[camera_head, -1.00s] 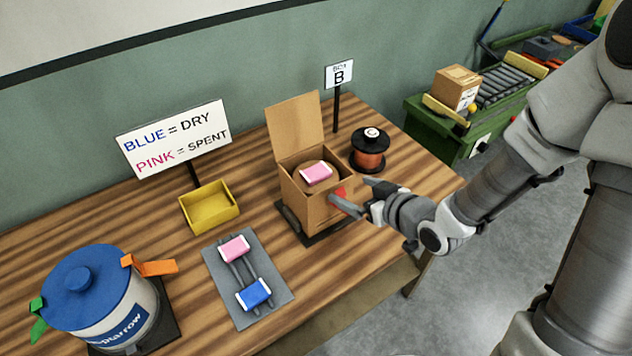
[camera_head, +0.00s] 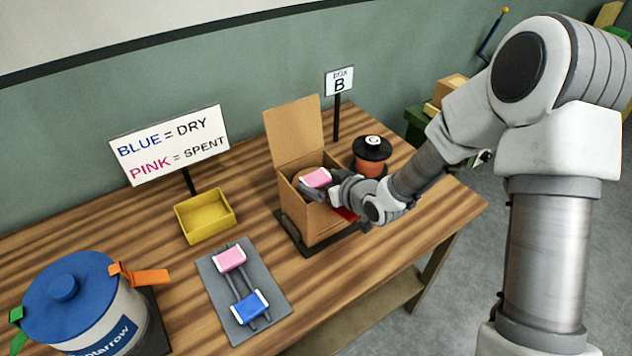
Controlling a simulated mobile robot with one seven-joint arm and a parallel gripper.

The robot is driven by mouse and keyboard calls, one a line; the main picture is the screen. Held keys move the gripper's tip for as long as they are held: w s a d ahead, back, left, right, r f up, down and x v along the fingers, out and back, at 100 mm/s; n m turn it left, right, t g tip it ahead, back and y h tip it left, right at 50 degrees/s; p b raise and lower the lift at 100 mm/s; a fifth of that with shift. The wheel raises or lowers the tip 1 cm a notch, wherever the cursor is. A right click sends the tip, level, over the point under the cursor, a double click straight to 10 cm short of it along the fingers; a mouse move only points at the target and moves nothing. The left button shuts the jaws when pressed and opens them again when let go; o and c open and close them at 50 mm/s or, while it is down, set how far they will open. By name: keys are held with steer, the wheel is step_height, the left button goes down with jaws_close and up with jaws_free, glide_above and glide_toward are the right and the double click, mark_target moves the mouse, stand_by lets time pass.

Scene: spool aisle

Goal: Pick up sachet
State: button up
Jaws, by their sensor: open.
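A pink sachet with white ends (camera_head: 315,178) lies inside the open cardboard box (camera_head: 319,224) at the sign marked B. My gripper (camera_head: 323,191) is at the box's right front rim, with its fingers open beside the pink sachet. Whether the fingers touch the sachet cannot be told. A second pink sachet (camera_head: 229,259) and a blue sachet (camera_head: 250,307) lie on the grey tray (camera_head: 216,303) on the table.
An empty yellow bin (camera_head: 206,215) stands behind the grey tray. A black and copper spool (camera_head: 371,153) stands close behind my wrist. A blue-lidded pot (camera_head: 77,305) is at the left. The box's raised flap (camera_head: 294,134) stands at its back.

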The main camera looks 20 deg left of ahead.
steer(key=shift+w+a+f, duration=0.1)
steer(key=c, duration=1.1)
